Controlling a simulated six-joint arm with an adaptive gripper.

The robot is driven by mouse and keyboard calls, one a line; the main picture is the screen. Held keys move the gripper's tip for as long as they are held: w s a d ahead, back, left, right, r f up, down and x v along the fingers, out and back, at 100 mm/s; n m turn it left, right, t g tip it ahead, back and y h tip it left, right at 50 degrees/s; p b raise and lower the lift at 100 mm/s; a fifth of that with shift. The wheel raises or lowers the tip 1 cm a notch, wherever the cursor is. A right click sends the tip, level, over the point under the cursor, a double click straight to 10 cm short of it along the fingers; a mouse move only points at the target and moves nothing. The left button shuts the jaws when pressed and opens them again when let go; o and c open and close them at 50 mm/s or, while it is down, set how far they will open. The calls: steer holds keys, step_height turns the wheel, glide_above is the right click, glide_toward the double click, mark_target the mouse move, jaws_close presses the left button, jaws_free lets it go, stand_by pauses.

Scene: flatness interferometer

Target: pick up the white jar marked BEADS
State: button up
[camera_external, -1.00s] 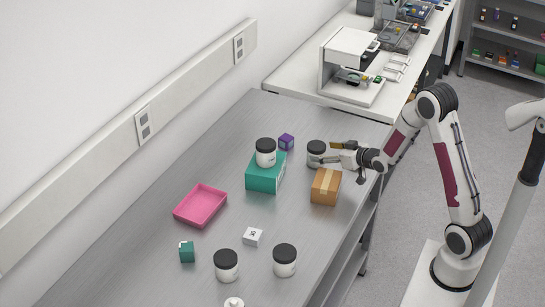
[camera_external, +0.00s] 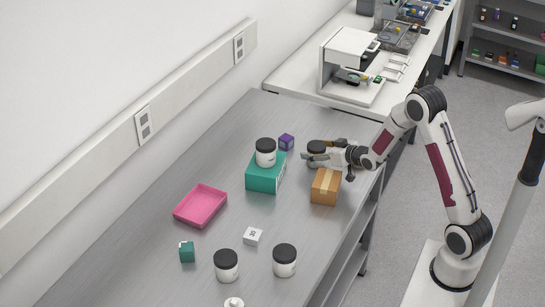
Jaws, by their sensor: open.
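Several white jars with black lids stand in view, and their labels are too small to read, so I cannot tell which is marked BEADS. One jar (camera_external: 313,161) stands behind the cardboard box, partly hidden by my gripper. My gripper (camera_external: 313,155) is open, with its fingers at this jar near the lid; I cannot tell whether they touch it. Another jar (camera_external: 265,154) stands on a teal box (camera_external: 264,179). Two more jars stand at the front of the bench, one on the left (camera_external: 226,267) and one on the right (camera_external: 284,262).
A cardboard box (camera_external: 325,188) stands close in front of my gripper. A purple box (camera_external: 286,142) is to its left. A pink tray (camera_external: 201,206), a small white box (camera_external: 253,236) and a small green box (camera_external: 187,252) lie nearer the front. The bench's left side is clear.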

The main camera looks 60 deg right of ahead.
steer(key=c, duration=1.3)
steer(key=shift+c, duration=0.2)
steer(key=shift+r, duration=0.15)
steer(key=shift+r, duration=4.9)
